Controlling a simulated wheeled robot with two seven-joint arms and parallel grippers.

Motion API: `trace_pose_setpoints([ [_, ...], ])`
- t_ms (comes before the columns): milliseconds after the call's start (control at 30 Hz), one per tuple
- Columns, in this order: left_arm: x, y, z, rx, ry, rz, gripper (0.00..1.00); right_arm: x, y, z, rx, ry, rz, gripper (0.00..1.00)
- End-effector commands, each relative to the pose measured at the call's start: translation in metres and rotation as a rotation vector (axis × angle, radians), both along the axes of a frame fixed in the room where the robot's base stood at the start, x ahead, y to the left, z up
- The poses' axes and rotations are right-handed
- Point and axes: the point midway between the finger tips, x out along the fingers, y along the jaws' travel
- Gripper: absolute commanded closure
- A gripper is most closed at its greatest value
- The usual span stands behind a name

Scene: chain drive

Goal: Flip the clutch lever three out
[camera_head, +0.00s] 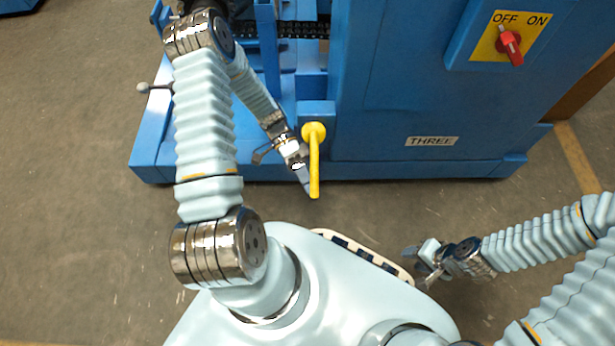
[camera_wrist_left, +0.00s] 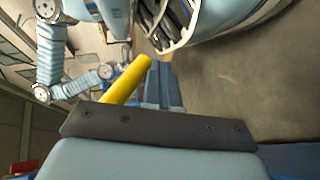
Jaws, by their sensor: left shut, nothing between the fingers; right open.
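The yellow clutch lever (camera_head: 314,165) is on the front of the blue machine, beside the panel with the THREE label (camera_head: 431,142). Its round hub is at the top and its handle points toward my body. My left gripper (camera_head: 306,186) is shut and empty, just left of the handle's lower part. In the left wrist view the yellow lever (camera_wrist_left: 127,78) slants up beside the shut fingers (camera_wrist_left: 160,80); I cannot tell whether they touch it. My right gripper (camera_head: 424,268) is open and empty, low over the floor on the right, away from the lever.
The blue machine (camera_head: 380,90) fills the back. A red switch (camera_head: 510,46) sits on a yellow OFF/ON plate at the upper right. A dark chain (camera_head: 300,29) runs at the top. A small ball-ended lever (camera_head: 144,88) sticks out at left. Floor in front of the THREE panel is clear.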

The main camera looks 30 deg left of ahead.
Motion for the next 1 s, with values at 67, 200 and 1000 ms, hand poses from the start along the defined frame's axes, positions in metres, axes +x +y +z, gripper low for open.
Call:
trace_pose_setpoints([
  [67,-0.005,-0.004,0.007,-0.041,0.061,0.000,1.00,0.000,0.000,0.000,0.000,0.000,0.000,0.57],
  [200,-0.012,-0.008,0.020,-0.102,0.159,0.000,1.00,0.000,0.000,0.001,0.000,0.000,0.000,0.57],
  [1000,-0.022,-0.014,0.053,-0.244,0.392,-0.001,1.00,0.000,0.000,0.004,0.000,0.001,0.000,0.57],
])
